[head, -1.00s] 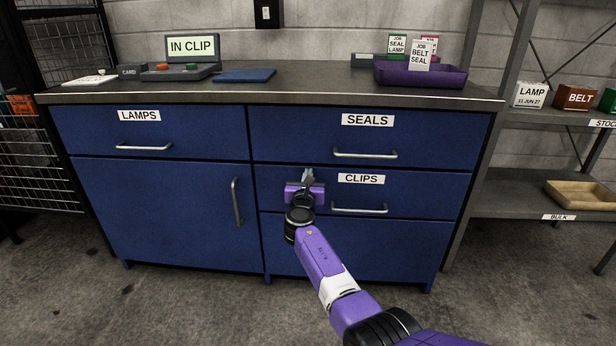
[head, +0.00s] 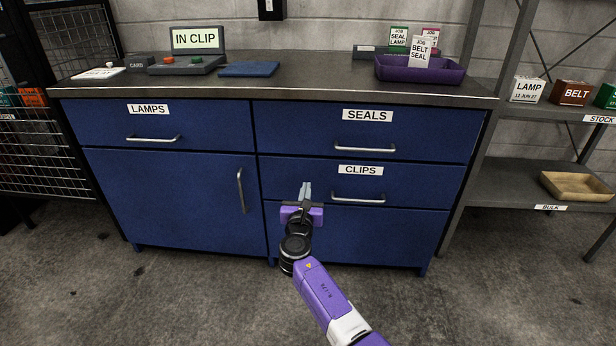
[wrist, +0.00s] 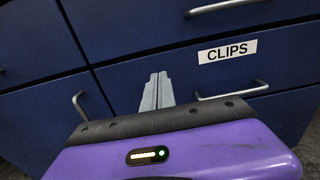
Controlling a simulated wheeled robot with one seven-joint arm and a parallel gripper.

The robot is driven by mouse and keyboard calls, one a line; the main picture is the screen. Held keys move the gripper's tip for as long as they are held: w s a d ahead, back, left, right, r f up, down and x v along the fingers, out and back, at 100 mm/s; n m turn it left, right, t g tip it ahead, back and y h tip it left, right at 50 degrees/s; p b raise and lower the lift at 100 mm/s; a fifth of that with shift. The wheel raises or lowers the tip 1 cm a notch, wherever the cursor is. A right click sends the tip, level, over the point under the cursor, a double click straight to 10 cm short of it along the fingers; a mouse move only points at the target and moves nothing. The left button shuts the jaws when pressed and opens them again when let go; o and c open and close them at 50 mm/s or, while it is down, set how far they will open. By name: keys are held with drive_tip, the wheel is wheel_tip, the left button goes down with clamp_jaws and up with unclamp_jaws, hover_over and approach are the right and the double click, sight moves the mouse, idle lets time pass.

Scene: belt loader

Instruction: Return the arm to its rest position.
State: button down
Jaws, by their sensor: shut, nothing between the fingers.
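My gripper (head: 306,188) is a purple body with grey fingers. In the head view it is in front of the blue cabinet, left of the handle (head: 357,198) of the CLIPS drawer (head: 420,184). The fingers are together and hold nothing. The wrist view also shows the closed fingers (wrist: 155,92), with the CLIPS label (wrist: 227,51) to their right. My purple and white arm reaches up from the bottom of the head view. I cannot tell the exact gap between fingertips and cabinet front.
The LAMPS drawer (head: 205,128), SEALS drawer (head: 430,135) and cupboard door (head: 165,200) look shut. The worktop (head: 310,88) carries a purple tray (head: 450,76) and an IN CLIP display (head: 195,39). A shelf rack (head: 500,185) stands right. The floor (head: 200,305) in front is clear.

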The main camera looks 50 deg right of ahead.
drive_tip(key=shift+s+a, duration=0.35)
drive_tip(key=shift+a, duration=0.15)
